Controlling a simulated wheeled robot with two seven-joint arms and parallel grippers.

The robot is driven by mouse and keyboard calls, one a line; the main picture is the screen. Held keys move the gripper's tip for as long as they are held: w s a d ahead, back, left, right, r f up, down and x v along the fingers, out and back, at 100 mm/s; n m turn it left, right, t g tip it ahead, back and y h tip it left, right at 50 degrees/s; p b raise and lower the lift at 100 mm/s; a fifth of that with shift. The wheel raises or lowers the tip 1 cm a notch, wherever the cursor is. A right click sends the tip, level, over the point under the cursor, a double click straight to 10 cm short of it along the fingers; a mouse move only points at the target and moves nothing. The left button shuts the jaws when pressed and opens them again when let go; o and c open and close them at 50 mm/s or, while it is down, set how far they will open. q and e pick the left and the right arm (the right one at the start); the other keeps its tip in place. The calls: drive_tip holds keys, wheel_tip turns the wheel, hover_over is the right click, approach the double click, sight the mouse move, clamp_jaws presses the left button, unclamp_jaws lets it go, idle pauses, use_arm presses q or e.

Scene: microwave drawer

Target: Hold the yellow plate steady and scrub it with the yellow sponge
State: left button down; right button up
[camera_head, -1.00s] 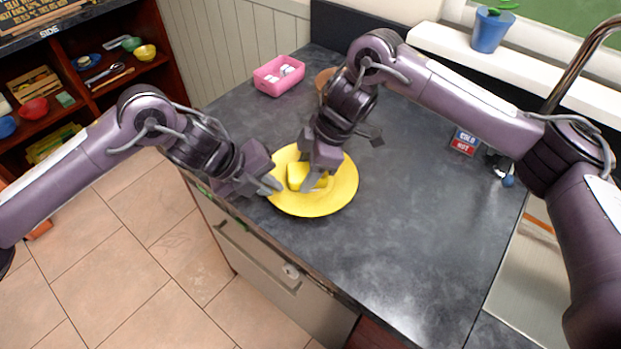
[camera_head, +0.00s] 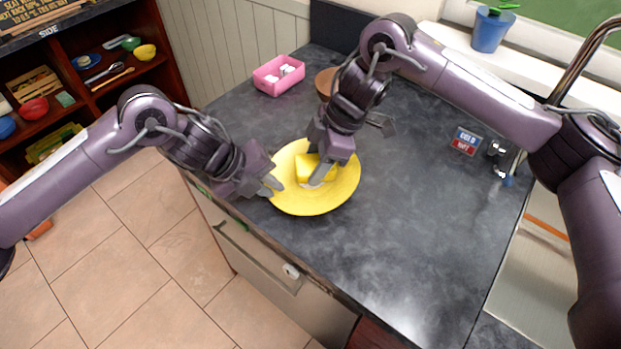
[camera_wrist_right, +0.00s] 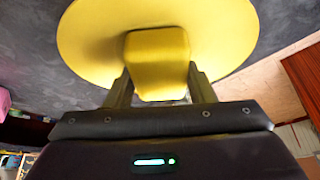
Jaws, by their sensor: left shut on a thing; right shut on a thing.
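The round yellow plate (camera_head: 335,197) lies on the dark counter close to its front edge. My left gripper (camera_head: 272,186) is shut on the plate's left rim. The yellow sponge (camera_head: 305,167) is over the middle of the plate, shut in my right gripper (camera_head: 318,178). In the right wrist view the sponge (camera_wrist_right: 157,62) sits between the two fingers, with the plate (camera_wrist_right: 225,35) right behind it. I cannot tell how firmly the sponge touches the plate. My right gripper's fingers hide part of the sponge in the head view.
A pink container (camera_head: 278,76) with white items stands at the back left of the counter. A brown bowl (camera_head: 326,82) is partly behind my right arm. A tap and a hot/cold sign (camera_head: 466,141) are at the right. The counter right of the plate is clear.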

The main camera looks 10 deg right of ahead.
use_arm(q)
drive_tip(key=shift+s+a+f, duration=0.1)
use_arm(e)
drive_tip(key=shift+r, duration=1.8)
use_arm(q)
drive_tip(key=shift+s, duration=0.1)
use_arm(e)
drive_tip(key=d, duration=0.9)
drive_tip(key=shift+a, duration=0.1)
use_arm(q)
drive_tip(key=c, duration=1.6)
unclamp_jaws()
drive_tip(key=shift+o, duration=0.8)
drive_tip(key=v, duration=1.2)
drive_tip(key=shift+d, duration=0.2)
